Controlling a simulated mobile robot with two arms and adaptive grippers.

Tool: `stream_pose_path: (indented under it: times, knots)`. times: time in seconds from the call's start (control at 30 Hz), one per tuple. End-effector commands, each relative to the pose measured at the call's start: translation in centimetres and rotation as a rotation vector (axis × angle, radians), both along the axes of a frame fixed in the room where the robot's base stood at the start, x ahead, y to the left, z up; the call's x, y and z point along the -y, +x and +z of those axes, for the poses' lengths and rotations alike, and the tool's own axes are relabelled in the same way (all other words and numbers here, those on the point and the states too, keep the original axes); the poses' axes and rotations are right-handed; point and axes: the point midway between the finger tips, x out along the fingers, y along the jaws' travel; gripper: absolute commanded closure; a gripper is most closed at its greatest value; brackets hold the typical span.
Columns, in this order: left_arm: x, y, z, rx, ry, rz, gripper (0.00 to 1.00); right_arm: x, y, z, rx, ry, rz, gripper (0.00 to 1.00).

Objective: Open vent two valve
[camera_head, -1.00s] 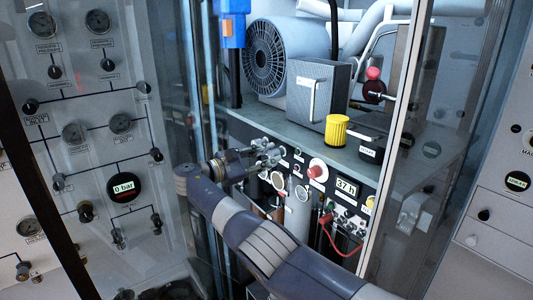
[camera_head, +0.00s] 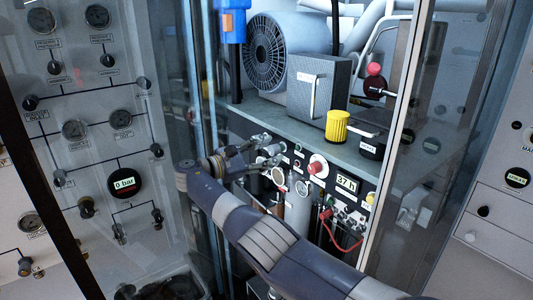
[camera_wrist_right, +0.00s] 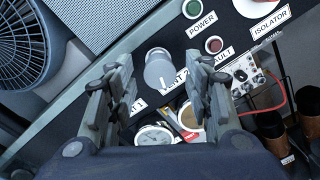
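In the right wrist view, a grey cylindrical knob (camera_wrist_right: 158,70) stands out from the black panel, with a white label (camera_wrist_right: 173,82) beside it reading VENT 2, partly covered by a finger. My right gripper (camera_wrist_right: 157,85) is open; its two fingers spread on either side of the knob, and no contact shows. Part of another label (camera_wrist_right: 137,107) ending in 1 shows by the left finger. In the head view my right gripper (camera_head: 266,148) is at the upper left of the black panel (camera_head: 325,165), where it hides the knob. My left gripper is not in view.
A red knob (camera_head: 318,167), a 37 h display (camera_head: 346,183) and a red cable (camera_head: 340,243) are right of my gripper. A yellow cap (camera_head: 337,126) stands on the shelf above. Glass door edges (camera_head: 398,130) flank the opening. Gauges (camera_wrist_right: 154,135) sit below the fingers.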

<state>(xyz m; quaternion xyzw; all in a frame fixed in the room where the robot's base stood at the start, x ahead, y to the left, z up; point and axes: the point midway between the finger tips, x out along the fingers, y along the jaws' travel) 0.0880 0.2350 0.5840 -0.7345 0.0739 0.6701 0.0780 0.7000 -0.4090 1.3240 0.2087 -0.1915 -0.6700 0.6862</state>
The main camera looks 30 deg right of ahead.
Motion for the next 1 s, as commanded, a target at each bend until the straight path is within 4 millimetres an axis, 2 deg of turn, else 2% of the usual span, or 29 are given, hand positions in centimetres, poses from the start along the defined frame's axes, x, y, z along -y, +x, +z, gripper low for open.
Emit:
stream_pose_path:
  times: [0.13,0.23,0.47,0.7,1.0]
  knots:
    - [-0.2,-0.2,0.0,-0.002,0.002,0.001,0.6,-0.3,0.0,0.0,0.0,-0.001,0.001,0.53]
    - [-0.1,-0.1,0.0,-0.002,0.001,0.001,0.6,-1.2,0.0,0.0,-0.001,0.0,0.002,0.53]
    - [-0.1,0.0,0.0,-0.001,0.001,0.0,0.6,-5.5,-0.1,0.2,-0.001,0.0,0.001,0.53]
    - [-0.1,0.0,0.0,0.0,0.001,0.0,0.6,-7.0,-0.1,0.1,-0.002,0.001,0.002,0.53]
    - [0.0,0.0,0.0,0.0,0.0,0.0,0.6,-7.6,-0.2,0.1,0.0,-0.001,0.001,0.53]
